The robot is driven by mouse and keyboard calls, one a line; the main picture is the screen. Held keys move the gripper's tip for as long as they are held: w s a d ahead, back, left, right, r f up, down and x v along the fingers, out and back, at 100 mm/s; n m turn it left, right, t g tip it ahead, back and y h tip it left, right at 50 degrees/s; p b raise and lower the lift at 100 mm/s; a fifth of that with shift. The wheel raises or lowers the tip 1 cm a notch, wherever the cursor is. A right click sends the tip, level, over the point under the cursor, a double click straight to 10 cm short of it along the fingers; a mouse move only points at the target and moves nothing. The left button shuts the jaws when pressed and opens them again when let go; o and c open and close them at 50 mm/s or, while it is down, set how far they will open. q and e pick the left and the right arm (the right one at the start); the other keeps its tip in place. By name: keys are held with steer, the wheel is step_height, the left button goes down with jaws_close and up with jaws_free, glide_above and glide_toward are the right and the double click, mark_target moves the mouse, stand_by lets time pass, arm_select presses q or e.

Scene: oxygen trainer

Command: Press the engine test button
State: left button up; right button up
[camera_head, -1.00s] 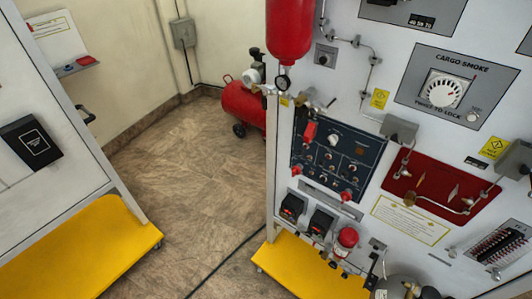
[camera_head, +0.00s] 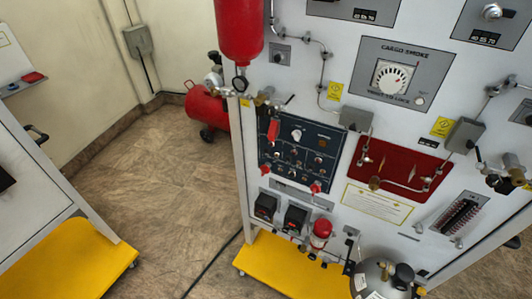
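The trainer panel (camera_head: 342,104) stands on the right side of the view. On it is a dark blue control plate (camera_head: 264,147) with several knobs, small switches and red-tagged parts. I cannot tell which of these small controls is the engine test button; the labels are too small to read. Neither of my grippers shows in this view.
A yellow base (camera_head: 290,274) juts out below the panel, with a grey cylinder (camera_head: 372,283) at its right. A red tank (camera_head: 207,108) stands behind. A second cabinet with a yellow base (camera_head: 75,255) is at left. Open floor (camera_head: 165,190) lies between them.

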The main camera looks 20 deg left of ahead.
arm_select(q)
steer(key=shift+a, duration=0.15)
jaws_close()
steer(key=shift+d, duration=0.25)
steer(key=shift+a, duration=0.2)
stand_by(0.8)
